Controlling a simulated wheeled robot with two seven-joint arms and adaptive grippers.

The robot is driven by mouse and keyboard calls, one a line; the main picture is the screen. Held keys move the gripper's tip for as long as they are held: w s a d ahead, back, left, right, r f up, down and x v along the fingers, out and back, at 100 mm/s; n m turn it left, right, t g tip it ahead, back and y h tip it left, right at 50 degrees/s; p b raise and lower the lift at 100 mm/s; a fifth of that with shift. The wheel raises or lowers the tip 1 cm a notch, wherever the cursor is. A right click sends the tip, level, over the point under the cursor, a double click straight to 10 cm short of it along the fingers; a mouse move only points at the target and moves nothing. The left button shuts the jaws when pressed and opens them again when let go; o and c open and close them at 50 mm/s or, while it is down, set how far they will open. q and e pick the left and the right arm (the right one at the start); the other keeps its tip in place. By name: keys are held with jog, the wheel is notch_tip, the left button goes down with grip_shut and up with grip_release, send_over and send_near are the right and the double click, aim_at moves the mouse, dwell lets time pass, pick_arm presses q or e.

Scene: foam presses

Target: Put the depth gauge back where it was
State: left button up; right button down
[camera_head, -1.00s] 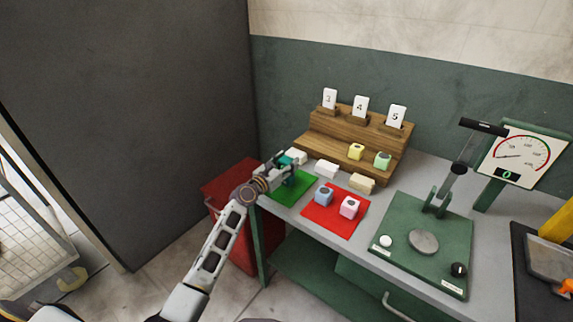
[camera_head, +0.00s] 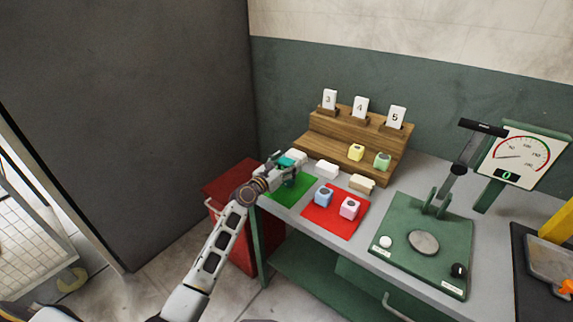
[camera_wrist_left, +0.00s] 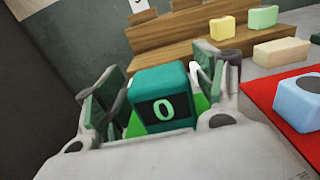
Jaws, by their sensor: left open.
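A teal cube with a lit "0" on a dark face, apparently the depth gauge (camera_wrist_left: 162,88), stands between the fingers of my left gripper in the left wrist view. My left gripper (camera_head: 287,168) is open, with one finger on each side of the cube and visible gaps. The cube appears to be at the green mat (camera_head: 290,190), at the left end of the bench. In the head view the gripper partly hides the cube, and its underside is hidden in the wrist view. My right gripper is not in view.
A red mat (camera_head: 327,227) with a blue cube (camera_head: 324,195) and a pink cube (camera_head: 349,208) lies to the right. A wooden stepped rack (camera_head: 338,151) stands behind, with pale blocks in front. A green press (camera_head: 398,258) and dial gauge (camera_head: 521,154) stand further right.

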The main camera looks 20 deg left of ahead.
pick_arm(q)
jog(key=shift+v, duration=6)
